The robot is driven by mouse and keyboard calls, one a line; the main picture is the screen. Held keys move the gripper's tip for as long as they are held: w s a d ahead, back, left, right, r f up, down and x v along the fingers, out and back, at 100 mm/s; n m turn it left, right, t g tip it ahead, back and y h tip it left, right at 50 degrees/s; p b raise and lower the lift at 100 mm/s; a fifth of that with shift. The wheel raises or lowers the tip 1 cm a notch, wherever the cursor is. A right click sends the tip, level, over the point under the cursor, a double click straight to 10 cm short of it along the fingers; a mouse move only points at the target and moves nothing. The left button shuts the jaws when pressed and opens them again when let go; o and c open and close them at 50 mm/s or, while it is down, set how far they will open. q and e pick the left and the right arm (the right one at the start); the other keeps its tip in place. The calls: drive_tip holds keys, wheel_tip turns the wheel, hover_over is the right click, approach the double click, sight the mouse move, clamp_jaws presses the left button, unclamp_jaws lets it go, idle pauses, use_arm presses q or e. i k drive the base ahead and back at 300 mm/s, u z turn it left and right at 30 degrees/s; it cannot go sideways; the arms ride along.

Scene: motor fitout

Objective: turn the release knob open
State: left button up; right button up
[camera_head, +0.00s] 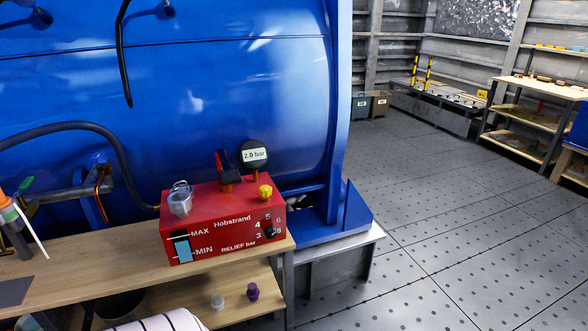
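A red hydraulic unit (205,232) marked "Hobstrand" stands on the right end of a wooden bench. A yellow knob (265,192) sits on its top right; it appears to be the release knob, and I cannot tell whether it is open or closed. A round black gauge (253,155) behind it reads "2.0 bar". A black relief dial (270,230) is on the front, among printed numbers. A level window (182,247) between MAX and MIN shows pale blue. A clear cup-like part (180,200) is on the top left.
A large blue tank (220,90) rises close behind. Open grey floor (450,240) lies to the right, with shelving (540,85) beyond.

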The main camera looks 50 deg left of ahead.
sight(266, 191)
drive_tip(key=u, duration=0.5)
drive_tip(key=i, duration=0.85)
drive_tip(key=u, duration=0.7)
